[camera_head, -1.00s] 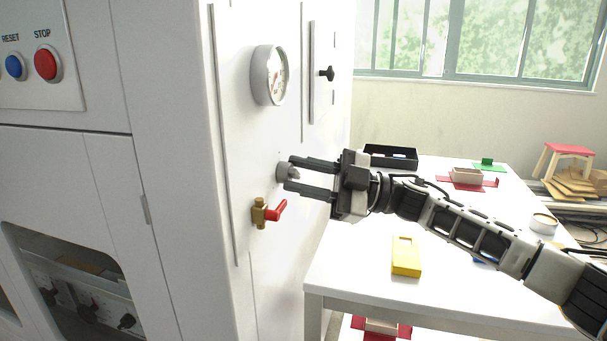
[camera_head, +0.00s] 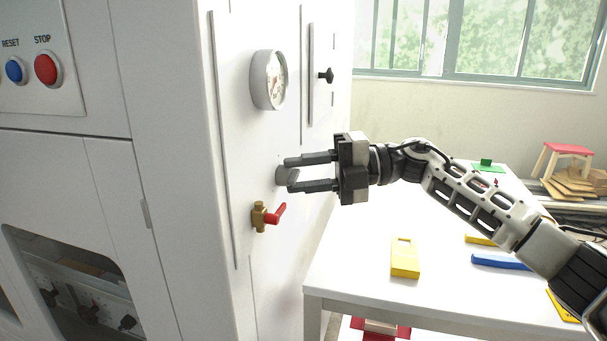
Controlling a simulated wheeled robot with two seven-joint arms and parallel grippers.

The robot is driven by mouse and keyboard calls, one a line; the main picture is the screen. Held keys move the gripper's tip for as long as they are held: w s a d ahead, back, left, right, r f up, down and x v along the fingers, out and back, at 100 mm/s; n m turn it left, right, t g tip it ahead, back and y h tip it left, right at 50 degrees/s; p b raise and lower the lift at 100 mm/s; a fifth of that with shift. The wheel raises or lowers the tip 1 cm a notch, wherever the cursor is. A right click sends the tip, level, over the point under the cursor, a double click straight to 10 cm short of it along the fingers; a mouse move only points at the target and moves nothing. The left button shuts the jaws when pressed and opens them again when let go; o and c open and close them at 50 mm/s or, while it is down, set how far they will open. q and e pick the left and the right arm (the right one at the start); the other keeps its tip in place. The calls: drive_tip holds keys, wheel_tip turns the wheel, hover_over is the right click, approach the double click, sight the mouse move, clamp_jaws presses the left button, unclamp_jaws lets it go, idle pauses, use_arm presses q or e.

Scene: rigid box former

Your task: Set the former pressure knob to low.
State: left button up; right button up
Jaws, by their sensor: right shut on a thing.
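The grey pressure knob (camera_head: 282,175) sticks out from the white machine panel (camera_head: 240,140), below a round pressure gauge (camera_head: 268,80) and above a brass valve (camera_head: 259,216) with a red lever. My right gripper (camera_head: 289,174) reaches in from the right and is shut on the knob, one finger above and one below. The fingers hide part of the knob, and I cannot read any setting mark on it. The gauge is seen at a steep angle and its reading is too small to tell. My left gripper is not in view.
A white table (camera_head: 350,285) stands right of the machine, with a yellow block (camera_head: 405,258) and a blue piece (camera_head: 498,261) on it. Blue reset (camera_head: 15,69) and red stop (camera_head: 46,70) buttons are at upper left.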

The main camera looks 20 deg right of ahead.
drive_tip(key=n+h, duration=0.2)
drive_tip(key=n, duration=0.1)
drive_tip(key=shift+s+a+n, duration=0.1)
drive_tip(key=shift+n, duration=0.2)
drive_tip(key=n+t+h+b, duration=0.1)
drive_tip(key=n, duration=0.1)
drive_tip(key=shift+s+n, duration=0.1)
drive_tip(key=shift+n, duration=0.3)
drive_tip(key=n+t+h+b, duration=0.1)
drive_tip(key=n, duration=0.1)
drive_tip(key=shift+s+a+n+t+h+b, duration=0.1)
drive_tip(key=shift+n+t+h+b, duration=0.25)
drive_tip(key=shift+n+t+h, duration=0.05)
drive_tip(key=shift+n+b, duration=0.3)
drive_tip(key=shift+n, duration=0.1)
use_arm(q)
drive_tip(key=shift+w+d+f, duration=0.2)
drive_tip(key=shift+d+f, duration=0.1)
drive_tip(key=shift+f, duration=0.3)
use_arm(e)
drive_tip(key=shift+s+r+n+t, duration=0.1)
drive_tip(key=shift+n+t, duration=0.3)
use_arm(q)
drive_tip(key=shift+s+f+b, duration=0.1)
drive_tip(key=shift+b, duration=0.2)
use_arm(e)
drive_tip(key=shift+h, duration=0.3)
drive_tip(key=o, duration=1)
drive_tip(key=shift+r, duration=0.1)
drive_tip(key=shift+r, duration=0.1)
